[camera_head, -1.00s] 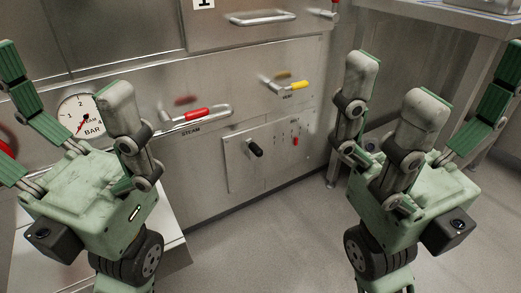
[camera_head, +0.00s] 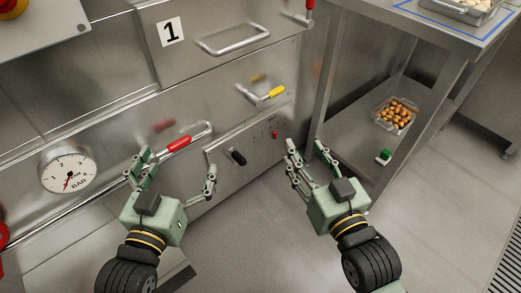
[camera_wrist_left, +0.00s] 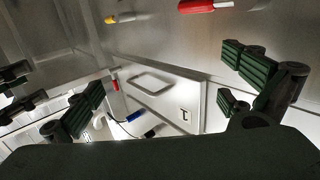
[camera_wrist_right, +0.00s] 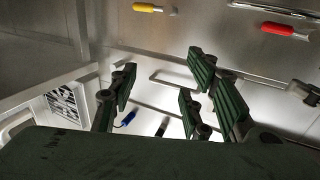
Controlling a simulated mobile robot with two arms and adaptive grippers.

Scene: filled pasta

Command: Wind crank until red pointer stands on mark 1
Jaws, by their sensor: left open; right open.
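The crank shows as a black knob (camera_head: 238,157) on a flat metal panel (camera_head: 222,152) low on the cabinet front. A small red pointer (camera_head: 275,135) stands to its right on the same panel; its marks are too small to read. My left gripper (camera_head: 175,174) is open and empty, left of the crank, its right finger in front of the panel's left side. My right gripper (camera_head: 307,156) is open and empty, right of the panel and near the shelf leg. Neither wrist view clearly shows the crank or the pointer.
Above the panel are a red-handled lever (camera_head: 180,144), a yellow-handled lever (camera_head: 275,92) and a drawer handle (camera_head: 232,38). A steam gauge (camera_head: 68,167) is at left. A steel shelf unit (camera_head: 327,75) stands at right, with a tray of brownish pieces (camera_head: 394,113). Floor ahead is clear.

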